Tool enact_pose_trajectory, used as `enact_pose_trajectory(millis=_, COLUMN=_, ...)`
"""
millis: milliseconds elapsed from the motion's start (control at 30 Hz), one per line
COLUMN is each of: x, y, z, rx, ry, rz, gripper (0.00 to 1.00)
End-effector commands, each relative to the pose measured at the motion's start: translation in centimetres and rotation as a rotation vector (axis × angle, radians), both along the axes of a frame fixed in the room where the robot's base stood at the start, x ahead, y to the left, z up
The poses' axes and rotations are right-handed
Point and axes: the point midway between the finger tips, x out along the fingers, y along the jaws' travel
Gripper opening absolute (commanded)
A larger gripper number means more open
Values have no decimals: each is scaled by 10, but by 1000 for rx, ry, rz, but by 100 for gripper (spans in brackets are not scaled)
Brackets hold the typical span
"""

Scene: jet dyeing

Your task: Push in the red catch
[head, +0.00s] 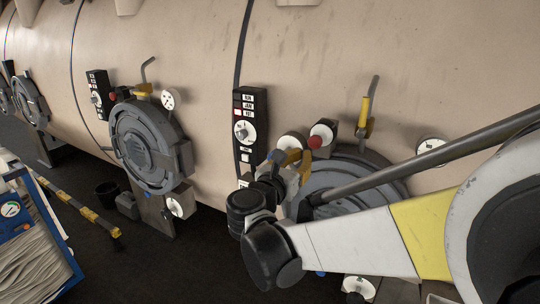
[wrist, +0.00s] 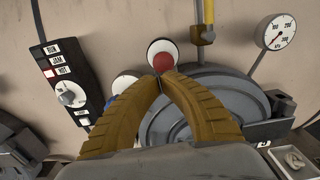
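The red catch (head: 316,142) is a red knob with a white round face behind it, set on the tan vessel above the right grey round door. In the wrist view the red catch (wrist: 163,61) shows just beyond my fingertips, its lower edge close to them. My gripper (wrist: 161,76) has two ribbed brown fingers that curve in and meet at the tips, with nothing between them. In the head view my gripper (head: 304,161) is just below and left of the catch. I cannot tell whether the tips touch the catch.
The right door (head: 385,182) lies behind my arm. A black control panel (wrist: 62,75) with a white dial stands to the left, and a gauge (wrist: 275,33) to the right. A yellow-handled lever (wrist: 208,15) rises above the door. Another round door (head: 147,148) is farther left.

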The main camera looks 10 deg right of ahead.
Motion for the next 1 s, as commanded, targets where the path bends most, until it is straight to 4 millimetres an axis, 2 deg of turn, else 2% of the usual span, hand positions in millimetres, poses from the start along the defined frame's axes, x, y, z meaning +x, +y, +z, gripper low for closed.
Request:
enact_pose_trajectory(millis=100, x=18, y=-14, z=0, rx=1, ry=-1, rz=-3, gripper=0)
enact_pose_trajectory(millis=300, x=35, y=-26, z=0, rx=1, ry=0, rz=-1, gripper=0)
enact_pose_trajectory(millis=767, x=40, y=-29, z=0, rx=1, ry=0, rz=0, gripper=0)
enact_pose_trajectory(millis=1000, x=63, y=-47, z=-1, rx=1, ry=0, rz=-2, gripper=0)
